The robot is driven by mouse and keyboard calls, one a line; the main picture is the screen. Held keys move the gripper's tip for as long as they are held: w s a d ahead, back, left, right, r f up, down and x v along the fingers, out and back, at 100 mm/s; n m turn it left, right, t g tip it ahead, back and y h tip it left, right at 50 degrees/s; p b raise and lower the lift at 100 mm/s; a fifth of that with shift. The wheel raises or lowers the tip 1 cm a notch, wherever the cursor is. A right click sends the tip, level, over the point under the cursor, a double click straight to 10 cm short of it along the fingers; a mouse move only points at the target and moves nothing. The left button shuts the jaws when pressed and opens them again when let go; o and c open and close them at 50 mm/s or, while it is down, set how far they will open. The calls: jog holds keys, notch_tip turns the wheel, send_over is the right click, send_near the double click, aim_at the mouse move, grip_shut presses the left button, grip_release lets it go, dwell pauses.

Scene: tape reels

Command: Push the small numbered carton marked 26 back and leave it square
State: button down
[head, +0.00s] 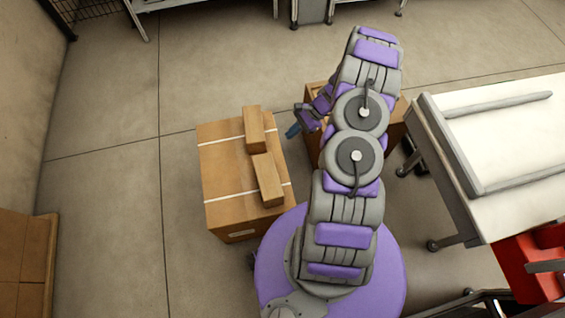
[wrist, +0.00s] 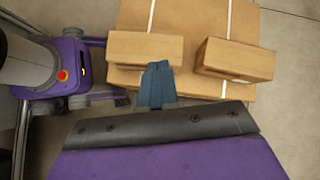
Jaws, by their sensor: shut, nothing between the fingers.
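Two small plain brown cartons lie on top of a large carton (head: 225,185). The nearer one (head: 267,180) is at the left in the wrist view (wrist: 140,47). The farther one (head: 254,130) is at the right there (wrist: 235,60) and sits slightly turned from it. No number is readable on either, so I cannot tell which is marked 26. My gripper (head: 292,130) is beside the large carton's right edge. In the wrist view its blue fingers (wrist: 157,85) are shut and empty, their tips overlapping the left carton's lower edge; contact cannot be told.
White strips cross the large carton's top. Another brown box (head: 397,122) stands partly hidden behind my arm. A white-topped table (head: 520,125) is at the right, with a red object (head: 530,268) below it. Floor left of the large carton is clear.

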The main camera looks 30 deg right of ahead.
jog(key=s+d+f+m+t, duration=0.1)
jog(key=s+d+f+m, duration=0.15)
jog(key=f, duration=0.35)
jog(key=s+d+f+m+t, duration=0.1)
jog(key=s+d+f+m, duration=0.1)
jog(key=d+f, duration=0.3)
jog(key=s+b+x, duration=0.1)
jog(key=b+x, duration=0.2)
jog(key=x, duration=0.9)
jog(key=w+a+p, duration=0.2)
jog(key=w+a, duration=0.1)
jog(key=a, duration=0.7)
jog(key=w+a+p, duration=0.3)
jog(key=w+a, duration=0.1)
jog(key=a, duration=0.6)
jog(key=shift+a, duration=0.4)
jog(key=shift+f, duration=0.1)
